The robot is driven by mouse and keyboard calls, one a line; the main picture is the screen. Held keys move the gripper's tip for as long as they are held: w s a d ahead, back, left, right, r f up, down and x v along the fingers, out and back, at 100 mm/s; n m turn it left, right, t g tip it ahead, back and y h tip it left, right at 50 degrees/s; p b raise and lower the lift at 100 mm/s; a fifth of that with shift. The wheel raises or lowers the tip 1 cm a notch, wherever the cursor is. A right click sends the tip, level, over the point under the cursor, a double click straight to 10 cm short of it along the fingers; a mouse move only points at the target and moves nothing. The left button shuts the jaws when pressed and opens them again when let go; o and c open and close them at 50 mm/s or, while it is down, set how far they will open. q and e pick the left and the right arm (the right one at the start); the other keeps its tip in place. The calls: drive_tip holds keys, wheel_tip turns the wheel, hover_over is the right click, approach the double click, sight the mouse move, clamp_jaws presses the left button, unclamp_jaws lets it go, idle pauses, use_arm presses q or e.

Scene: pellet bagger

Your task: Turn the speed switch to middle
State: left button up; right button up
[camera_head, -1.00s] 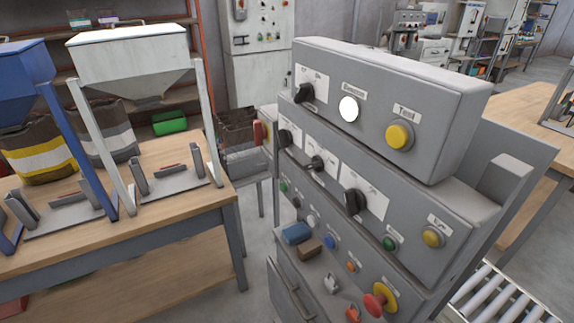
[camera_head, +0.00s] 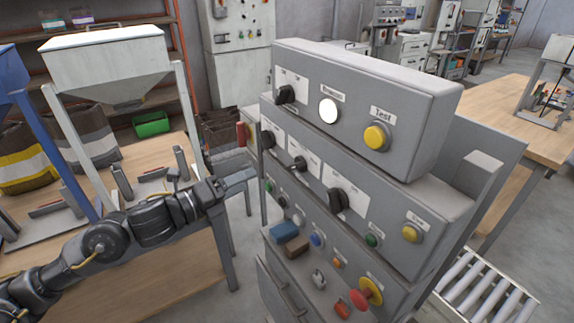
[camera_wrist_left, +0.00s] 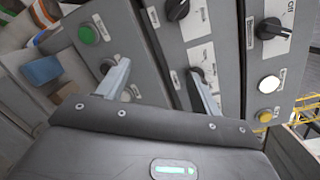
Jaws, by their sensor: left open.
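The grey control panel (camera_head: 400,190) has three black rotary knobs in its middle row: a left knob (camera_head: 267,139), a centre knob (camera_head: 299,163) and a right knob (camera_head: 338,200). Their labels are too small to read, so I cannot tell which is the speed switch. My left gripper (camera_head: 240,178) is at the panel's left side. In the left wrist view its two fingers (camera_wrist_left: 160,85) are apart with nothing held between them. The right finger partly covers a black knob (camera_wrist_left: 196,72) there; contact cannot be told. My right gripper is out of view.
Another black knob (camera_head: 285,94), a white button (camera_head: 328,111) and a yellow button (camera_head: 376,137) sit on the upper box. A red stop button (camera_head: 362,298) and blue block (camera_head: 285,231) are lower. A wooden table (camera_head: 160,280) stands left; a roller conveyor (camera_head: 485,295) lies right.

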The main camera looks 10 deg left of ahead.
sight(290, 166)
use_arm(q)
drive_tip(key=s+d+r+m+g+h, duration=0.1)
drive_tip(key=s+d+r+m+h, duration=0.15)
drive_tip(key=s+r+m, duration=0.3)
drive_tip(key=shift+n, duration=0.35)
drive_tip(key=p+x, duration=0.1)
drive_tip(key=x, duration=0.2)
drive_tip(key=p+x, duration=0.1)
drive_tip(key=x, duration=0.2)
drive_tip(key=p+x, duration=0.2)
drive_tip(key=x, duration=0.1)
drive_tip(key=shift+d+f, duration=0.25)
drive_tip(key=shift+f, duration=0.05)
drive_tip(key=shift+x, duration=0.8)
drive_tip(key=shift+f, duration=0.2)
drive_tip(key=c, duration=1)
